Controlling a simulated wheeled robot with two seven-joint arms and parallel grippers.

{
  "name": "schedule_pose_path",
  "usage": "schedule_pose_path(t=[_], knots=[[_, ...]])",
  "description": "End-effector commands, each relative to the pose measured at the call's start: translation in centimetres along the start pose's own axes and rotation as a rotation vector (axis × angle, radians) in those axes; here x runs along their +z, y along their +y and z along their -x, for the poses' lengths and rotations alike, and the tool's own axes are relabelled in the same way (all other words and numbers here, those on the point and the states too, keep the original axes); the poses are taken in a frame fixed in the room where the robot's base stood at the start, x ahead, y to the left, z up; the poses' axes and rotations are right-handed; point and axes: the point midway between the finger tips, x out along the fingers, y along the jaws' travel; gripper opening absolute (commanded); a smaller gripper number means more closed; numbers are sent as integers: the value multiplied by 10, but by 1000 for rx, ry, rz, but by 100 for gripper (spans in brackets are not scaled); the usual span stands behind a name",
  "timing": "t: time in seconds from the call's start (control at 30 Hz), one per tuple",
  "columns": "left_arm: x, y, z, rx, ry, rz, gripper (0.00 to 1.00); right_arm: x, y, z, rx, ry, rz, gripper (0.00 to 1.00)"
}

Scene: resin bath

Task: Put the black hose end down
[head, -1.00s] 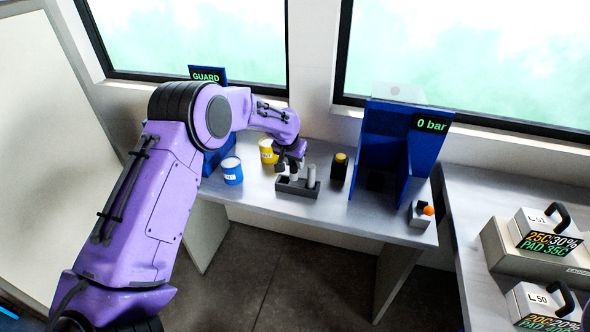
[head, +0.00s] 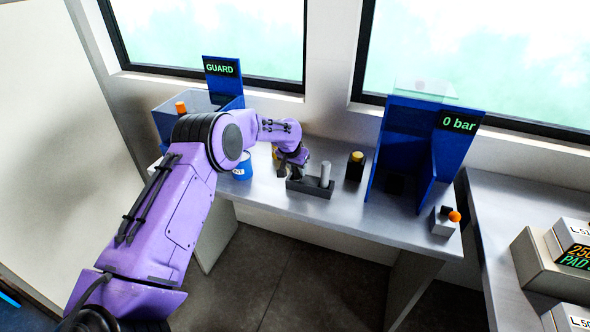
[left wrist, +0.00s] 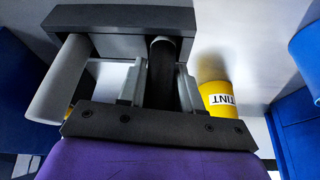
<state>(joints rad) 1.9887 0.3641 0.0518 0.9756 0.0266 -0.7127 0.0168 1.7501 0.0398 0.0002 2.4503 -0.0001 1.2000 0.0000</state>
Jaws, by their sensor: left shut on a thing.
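My left gripper (head: 290,172) is at the left end of a small dark grey holder (head: 318,192) on the bench. In the left wrist view my left gripper (left wrist: 161,85) is shut on a dark cylinder, the black hose end (left wrist: 162,72). The hose end lies against or inside the holder (left wrist: 130,18); I cannot tell how deep it sits. A light grey cylinder (head: 325,173) stands in the holder's other end, and it also shows in the left wrist view (left wrist: 62,80). In the head view the arm hides the hose end. My right gripper is out of view.
A blue can (head: 242,168) stands left of the holder. A yellow can (left wrist: 220,100) is close beside the gripper. A black block with a yellow top (head: 355,167), a blue press-like stand (head: 440,160) and an orange-knobbed box (head: 443,222) stand to the right. The bench front is clear.

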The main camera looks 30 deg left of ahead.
Motion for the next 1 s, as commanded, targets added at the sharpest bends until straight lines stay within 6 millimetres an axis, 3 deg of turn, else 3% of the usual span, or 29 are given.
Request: schedule_pose_path(t=[0.1,0.13,0.2,0.57,1.0], knots=[[3,-1,-4,-1,0,2,0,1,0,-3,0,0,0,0],[2,-2,-3,-1,0,3,44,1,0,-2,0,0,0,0],[3,-2,-3,-1,-1,3,60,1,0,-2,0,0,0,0],[1,-3,5,-2,0,5,60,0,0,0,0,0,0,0],[1,-3,104,-1,2,4,60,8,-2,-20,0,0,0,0]])
